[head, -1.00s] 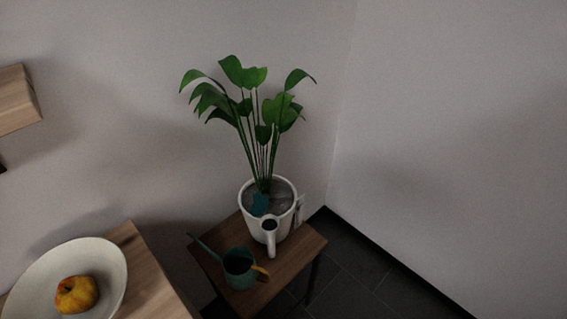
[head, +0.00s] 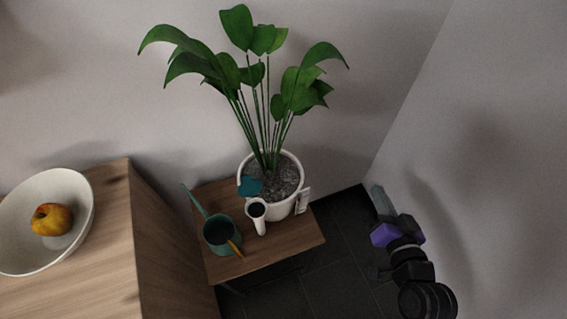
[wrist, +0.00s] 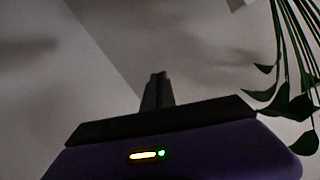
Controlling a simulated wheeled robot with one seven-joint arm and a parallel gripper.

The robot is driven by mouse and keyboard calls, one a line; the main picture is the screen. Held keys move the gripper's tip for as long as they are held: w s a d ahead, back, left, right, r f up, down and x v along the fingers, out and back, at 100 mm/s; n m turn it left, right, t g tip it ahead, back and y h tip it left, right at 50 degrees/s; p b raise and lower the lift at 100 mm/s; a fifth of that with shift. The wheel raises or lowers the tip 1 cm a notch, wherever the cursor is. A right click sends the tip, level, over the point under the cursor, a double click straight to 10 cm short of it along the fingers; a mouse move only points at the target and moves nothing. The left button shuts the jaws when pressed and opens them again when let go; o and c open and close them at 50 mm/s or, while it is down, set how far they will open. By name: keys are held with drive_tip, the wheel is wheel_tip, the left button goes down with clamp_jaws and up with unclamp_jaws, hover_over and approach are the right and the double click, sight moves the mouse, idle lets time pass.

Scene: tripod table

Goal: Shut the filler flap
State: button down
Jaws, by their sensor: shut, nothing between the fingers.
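A white plant pot (head: 285,208) stands on a small wooden table. A white filler spout (head: 257,210) projects from its front, with its dark round mouth uncovered and facing up. A narrow white piece (head: 262,228) extends down from the mouth; I cannot tell whether it is the flap or the spout's body. My gripper (head: 378,191) is to the right of the table, apart from the pot, with fingers shut and empty. In the wrist view its closed fingers (wrist: 157,77) point toward bare wall, and neither pot nor spout shows there.
A teal watering can (head: 219,234) stands left of the spout on the table (head: 285,247). A white tag (head: 303,200) is at the pot's right side. Leaves (wrist: 298,106) hang at right in the wrist view. A cabinet with an apple bowl (head: 75,232) is left.

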drive_tip(key=w+a+m+g+y, duration=0.1)
drive_tip(key=w+a+g+y, duration=0.1)
drive_tip(key=w+a+y, duration=0.35)
drive_tip(key=w+a+m+g+y, duration=0.1)
drive_tip(key=w+a+g+y, duration=0.15)
drive_tip(key=w, duration=0.65)
drive_tip(key=a+r+n+g+y, duration=0.2)
drive_tip(key=a+r+g+y, duration=0.1)
drive_tip(key=a+r+y, duration=0.25)
drive_tip(key=n+g+y, duration=0.3)
drive_tip(key=g+y, duration=0.1)
drive_tip(key=g, duration=0.2)
approach(249, 186)
wheel_tip(249, 186, up, 3)
drive_tip(key=w+d, duration=0.2)
drive_tip(key=w, duration=0.1)
drive_tip(key=shift+s+a+r+p, duration=0.1)
drive_tip(key=shift+s+p, duration=0.15)
drive_tip(key=shift+p, duration=0.05)
drive_tip(key=a, duration=0.6)
drive_tip(key=a+p, duration=0.1)
drive_tip(key=a, duration=0.2)
drive_tip(key=shift+w+a+f, duration=0.1)
drive_tip(key=shift+w+f, duration=0.2)
drive_tip(key=shift+s+f, duration=0.1)
